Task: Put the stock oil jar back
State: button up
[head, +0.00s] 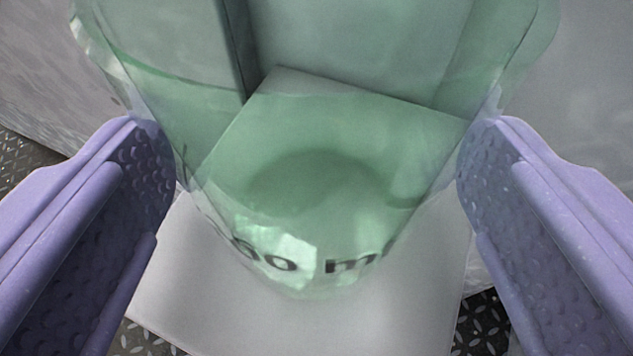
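A clear green jar (320,235), which I take to be the stock oil jar, fills the middle of the head view. Dark lettering runs around its lower front, only partly legible. My gripper (317,168) has its two purple fingers at opposite sides of the jar, and their tips meet its left and right edges. It looks shut on the jar. The top of the jar is cut off by the frame. A flat pale pad (220,300) lies beneath the jar and shows through it. I cannot tell whether the jar rests on the pad or hangs above it.
Dark diamond-tread metal (482,325) shows at the lower right and at the left edge. Pale grey surfaces (590,90) lie behind the jar on both sides. No other loose object shows near the fingers.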

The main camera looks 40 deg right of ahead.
jog(key=shift+r, duration=0.2)
jog(key=p+v, duration=0.5)
jog(key=v, duration=0.7)
jog(key=shift+f, duration=0.1)
